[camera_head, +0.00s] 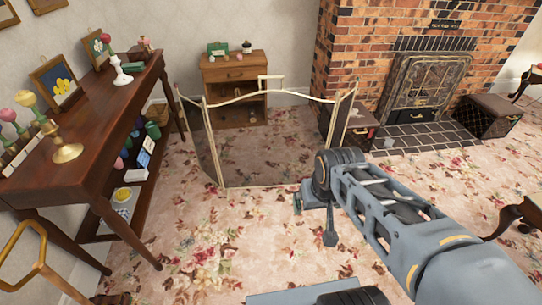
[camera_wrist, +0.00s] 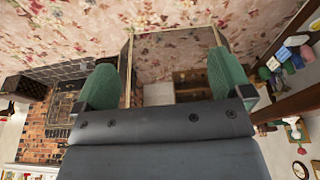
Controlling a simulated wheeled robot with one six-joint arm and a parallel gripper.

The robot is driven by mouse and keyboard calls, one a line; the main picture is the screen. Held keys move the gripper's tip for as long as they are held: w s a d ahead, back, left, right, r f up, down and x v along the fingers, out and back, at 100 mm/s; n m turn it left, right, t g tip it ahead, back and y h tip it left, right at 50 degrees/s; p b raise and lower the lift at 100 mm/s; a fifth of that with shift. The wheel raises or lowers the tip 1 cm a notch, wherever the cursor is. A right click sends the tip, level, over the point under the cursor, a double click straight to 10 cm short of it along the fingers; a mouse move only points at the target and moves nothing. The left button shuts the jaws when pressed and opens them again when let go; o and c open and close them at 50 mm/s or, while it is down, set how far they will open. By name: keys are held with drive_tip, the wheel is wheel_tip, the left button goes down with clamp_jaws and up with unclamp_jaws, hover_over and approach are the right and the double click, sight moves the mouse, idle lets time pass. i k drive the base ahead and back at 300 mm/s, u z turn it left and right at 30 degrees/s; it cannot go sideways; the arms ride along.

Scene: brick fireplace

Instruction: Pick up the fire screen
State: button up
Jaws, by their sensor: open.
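The fire screen (camera_head: 217,145) is a folding panel of dark see-through mesh in a thin gold frame. It stands upright on the carpet between the long side table and the fireplace, with its side panels angled. My gripper (camera_head: 307,205) is in front of the screen's right part, low in the head view; its fingers are mostly hidden there. In the wrist view, which looks upside down, my gripper (camera_wrist: 166,82) has its two green pads wide apart with nothing held. The screen's gold frame (camera_wrist: 128,65) shows between and beyond the pads; I cannot tell whether they touch.
A long wooden side table (camera_head: 110,115) with ornaments stands at the left. A small wooden cabinet (camera_head: 236,75) is behind the screen. The brick fireplace (camera_head: 360,45) and a dark box (camera_head: 487,115) are at the right. The carpet in front of the screen is mostly clear.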

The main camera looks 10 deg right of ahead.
sight(266, 138)
drive_tip(key=z, duration=0.25)
drive_tip(key=k, duration=0.4)
drive_tip(key=z, duration=0.35)
drive_tip(key=i, duration=1.6)
drive_tip(key=u, duration=1.6)
drive_tip(key=i, duration=0.85)
drive_tip(key=u, duration=0.85)
